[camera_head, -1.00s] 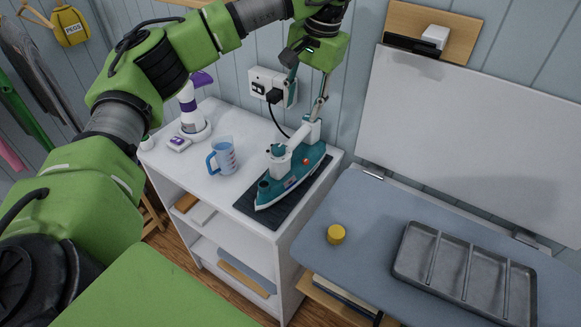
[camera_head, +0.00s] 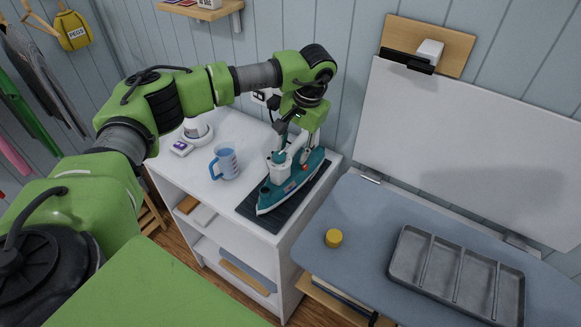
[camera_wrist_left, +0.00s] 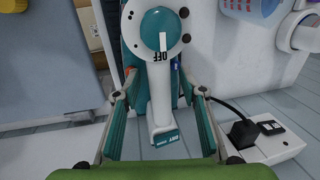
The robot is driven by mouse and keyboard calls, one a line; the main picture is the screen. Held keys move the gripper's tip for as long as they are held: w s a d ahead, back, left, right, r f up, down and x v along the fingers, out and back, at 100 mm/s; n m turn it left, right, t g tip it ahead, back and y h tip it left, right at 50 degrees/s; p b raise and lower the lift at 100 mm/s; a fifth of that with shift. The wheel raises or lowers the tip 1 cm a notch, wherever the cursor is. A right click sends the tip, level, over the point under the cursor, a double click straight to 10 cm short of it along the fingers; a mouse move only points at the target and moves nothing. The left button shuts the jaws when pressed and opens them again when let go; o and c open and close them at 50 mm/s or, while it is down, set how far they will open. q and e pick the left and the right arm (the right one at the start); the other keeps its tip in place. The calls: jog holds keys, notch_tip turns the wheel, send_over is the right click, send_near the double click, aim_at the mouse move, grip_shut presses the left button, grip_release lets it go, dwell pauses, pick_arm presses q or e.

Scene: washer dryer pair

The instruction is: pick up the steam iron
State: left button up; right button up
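The teal and white steam iron (camera_head: 289,185) rests on a dark mat (camera_head: 250,207) on top of the white cabinet. My left gripper (camera_head: 291,153) reaches down over the iron from above. In the left wrist view, the open fingers of the gripper (camera_wrist_left: 160,108) stand on either side of the iron's white handle (camera_wrist_left: 160,100), with gaps on both sides. The teal dial marked OFF (camera_wrist_left: 160,30) shows above the handle. My right gripper is not in view.
A blue measuring jug (camera_head: 225,163) stands left of the iron. A wall socket with a black plug (camera_wrist_left: 245,132) is close behind it. At right, a blue-grey board holds a yellow cap (camera_head: 333,238) and a grey divided tray (camera_head: 455,275).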

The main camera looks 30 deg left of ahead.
pick_arm(q)
jog(key=shift+a+f, duration=0.1)
jog(key=shift+f, duration=0.25)
grip_shut()
jog(key=shift+r, duration=0.1)
jog(key=shift+w+r, duration=0.1)
